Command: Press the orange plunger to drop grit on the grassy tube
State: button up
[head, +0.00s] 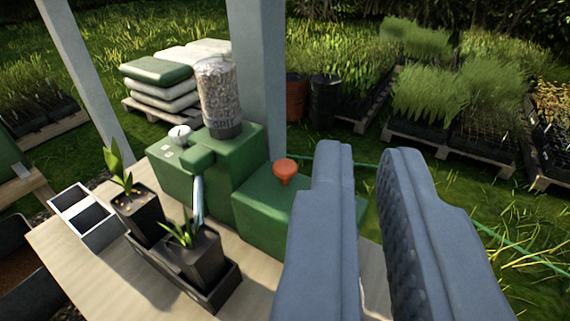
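The orange plunger (286,171) stands up from the right block of the green dispenser (262,215) on the wooden bench. A clear hopper of pale grit (218,92) sits on top of the dispenser. A metal spout (198,198) slopes down from it towards the tube with grassy leaves (192,250), a black square tube at the front of a black tray (213,297). A second black tube (136,210) with broader leaves stands behind it to the left. My gripper (365,160) is in the right foreground, to the right of the plunger and apart from it. A narrow gap shows between its fingers, with nothing between them.
A white and black divided box (85,218) stands at the bench's left. A white knob (180,134) is on the dispenser's left part. A grey post (258,70) rises behind the dispenser.

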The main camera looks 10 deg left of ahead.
aim_at(284, 169)
jog(key=k+j+u, duration=0.25)
jog(key=u, duration=0.2)
jog(key=k+j+u, duration=0.15)
jog(key=j+u, duration=0.3)
